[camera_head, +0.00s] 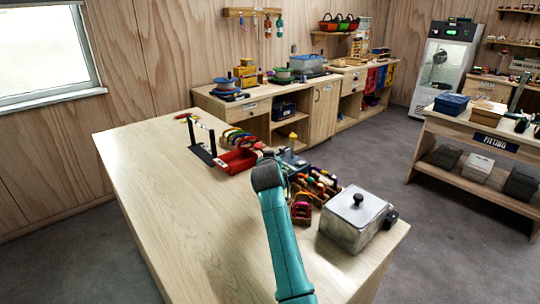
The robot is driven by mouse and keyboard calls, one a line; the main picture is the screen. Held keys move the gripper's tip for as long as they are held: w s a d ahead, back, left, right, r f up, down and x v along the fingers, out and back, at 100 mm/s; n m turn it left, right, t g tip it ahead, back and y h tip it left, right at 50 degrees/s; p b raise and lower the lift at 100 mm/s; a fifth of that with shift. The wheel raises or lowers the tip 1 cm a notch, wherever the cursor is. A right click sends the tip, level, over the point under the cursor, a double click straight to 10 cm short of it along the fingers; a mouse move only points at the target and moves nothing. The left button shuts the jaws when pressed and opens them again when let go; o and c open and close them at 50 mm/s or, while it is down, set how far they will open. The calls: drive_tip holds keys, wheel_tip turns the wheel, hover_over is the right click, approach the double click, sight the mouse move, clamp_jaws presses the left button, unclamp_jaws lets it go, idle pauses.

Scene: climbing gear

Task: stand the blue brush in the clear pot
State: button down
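I cannot make out the blue brush or the clear pot in the head view; they may be hidden behind my teal arm or too small to tell. My arm reaches from the bottom edge up over the light wooden worktable (155,165), and its upper joint covers part of the gear there. My gripper does not show clearly; it is hidden beyond the arm.
A metal box with a black knob (352,222) stands at the table's right end. A red tray (236,161) and a dark frame (203,150) stand farther back. Colourful gear lies right of my arm. The table's left part is clear. A fitting bench (476,139) stands right.

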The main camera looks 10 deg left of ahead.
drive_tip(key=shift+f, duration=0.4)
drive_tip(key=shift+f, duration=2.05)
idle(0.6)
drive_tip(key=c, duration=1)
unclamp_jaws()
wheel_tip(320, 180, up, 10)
